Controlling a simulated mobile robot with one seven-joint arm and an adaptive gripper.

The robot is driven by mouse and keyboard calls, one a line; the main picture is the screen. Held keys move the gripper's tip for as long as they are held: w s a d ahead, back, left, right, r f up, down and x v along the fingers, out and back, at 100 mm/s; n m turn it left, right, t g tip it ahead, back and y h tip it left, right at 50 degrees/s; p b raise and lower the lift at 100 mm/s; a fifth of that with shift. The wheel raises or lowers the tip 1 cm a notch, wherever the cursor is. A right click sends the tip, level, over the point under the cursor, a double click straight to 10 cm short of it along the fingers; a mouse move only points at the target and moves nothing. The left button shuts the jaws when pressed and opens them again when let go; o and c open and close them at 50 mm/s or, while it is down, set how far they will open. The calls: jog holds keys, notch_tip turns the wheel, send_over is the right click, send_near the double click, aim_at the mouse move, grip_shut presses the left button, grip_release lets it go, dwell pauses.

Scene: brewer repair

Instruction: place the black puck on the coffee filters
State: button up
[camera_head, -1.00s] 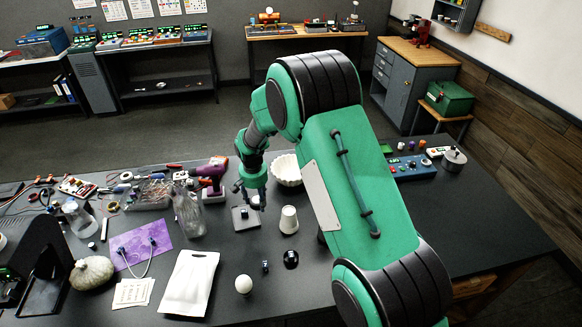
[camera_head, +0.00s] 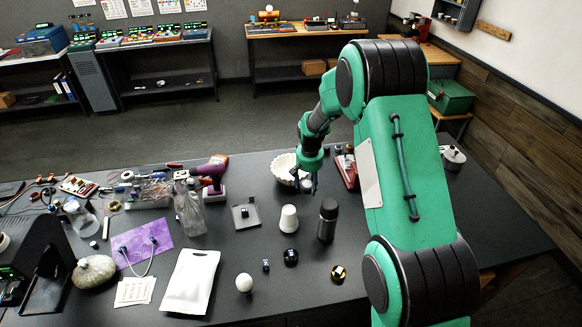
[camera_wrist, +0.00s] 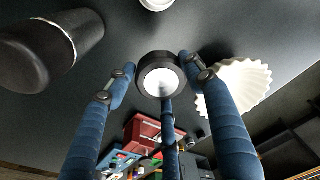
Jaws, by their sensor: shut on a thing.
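The black puck (camera_wrist: 145,58), a black ring with a pale round centre, is held between the blue fingers of my gripper (camera_wrist: 158,78) in the wrist view. The coffee filters (camera_wrist: 240,88), a white fluted stack, show to the right, partly behind the right finger. In the head view my gripper (camera_head: 306,186) is just in front and to the right of the filters (camera_head: 283,165), partly covering their edge.
A black flask (camera_head: 327,222) and a white cone-shaped cup (camera_head: 289,219) stand in front of my gripper. A grey square plate with a small dark thing (camera_head: 244,211) is to the left. A red box (camera_head: 347,170) stands to the right of the filters.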

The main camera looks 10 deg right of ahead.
jog(key=shift+w, duration=0.2)
jog(key=p, duration=0.3)
send_over(300, 174)
jog(key=shift+w+f, duration=0.1)
jog(key=shift+f, duration=0.6)
jog(key=shift+f, duration=0.15)
jog(key=shift+f+p, duration=0.3)
jog(key=shift+f, duration=1.3)
jog(key=shift+f, duration=0.2)
jog(key=o, duration=1.4)
jog(key=shift+r, duration=0.15)
